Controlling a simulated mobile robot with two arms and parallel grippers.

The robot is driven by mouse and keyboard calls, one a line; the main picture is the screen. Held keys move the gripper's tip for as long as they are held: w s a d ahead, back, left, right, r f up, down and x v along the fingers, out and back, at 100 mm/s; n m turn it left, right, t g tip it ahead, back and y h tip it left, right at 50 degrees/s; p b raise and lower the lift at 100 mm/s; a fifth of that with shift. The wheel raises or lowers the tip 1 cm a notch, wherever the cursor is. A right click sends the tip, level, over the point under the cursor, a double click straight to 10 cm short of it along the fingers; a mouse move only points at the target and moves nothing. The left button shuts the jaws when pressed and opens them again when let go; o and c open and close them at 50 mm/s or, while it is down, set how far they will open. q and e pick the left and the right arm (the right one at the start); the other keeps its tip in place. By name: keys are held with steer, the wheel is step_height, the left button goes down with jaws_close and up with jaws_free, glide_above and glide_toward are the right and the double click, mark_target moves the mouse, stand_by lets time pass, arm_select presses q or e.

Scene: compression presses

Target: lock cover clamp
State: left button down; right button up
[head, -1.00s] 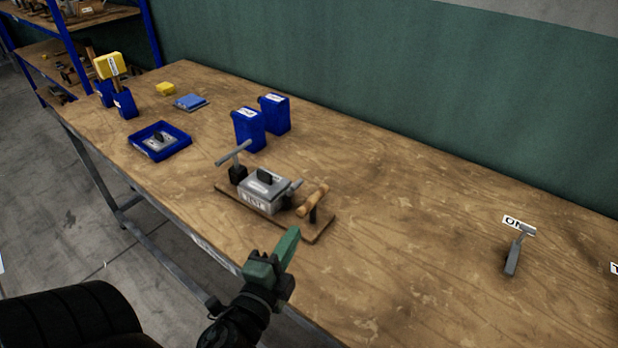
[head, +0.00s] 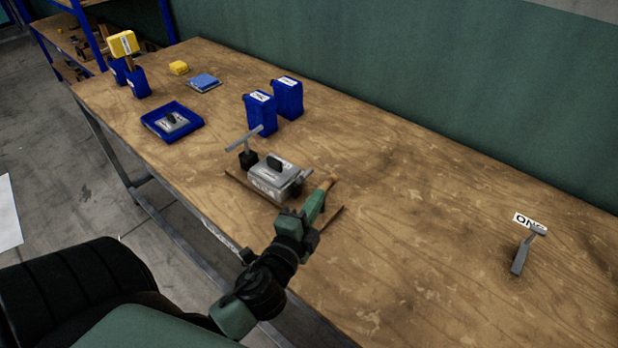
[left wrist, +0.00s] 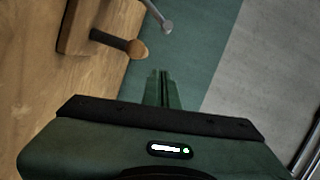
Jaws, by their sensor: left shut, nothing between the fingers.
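A grey metal box with a lid and black knob (head: 272,172) sits on a wooden base board (head: 237,177). A grey T-shaped clamp handle (head: 245,138) on a black block stands at its left end. A wooden handle (head: 331,181) stands at its right end, mostly hidden behind my left gripper in the head view. In the left wrist view the wooden handle (left wrist: 122,43) and a grey metal bar (left wrist: 156,14) lie beyond the fingers, up and left. My left gripper (head: 321,193) is shut and empty, close to the wooden handle; contact is unclear. My right gripper is out of view.
Two blue containers (head: 261,113) stand behind the box. A grey lever (head: 524,252) with a label stands right. The bench (head: 430,240) between is clear.

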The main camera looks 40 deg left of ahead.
mark_target(302, 179)
arm_select(q)
steer(key=w+a+f+p, duration=0.1)
steer(key=w+a, duration=0.3)
steer(key=shift+a, duration=0.4)
steer(key=shift+w, duration=0.1)
steer(key=shift+p, duration=0.3)
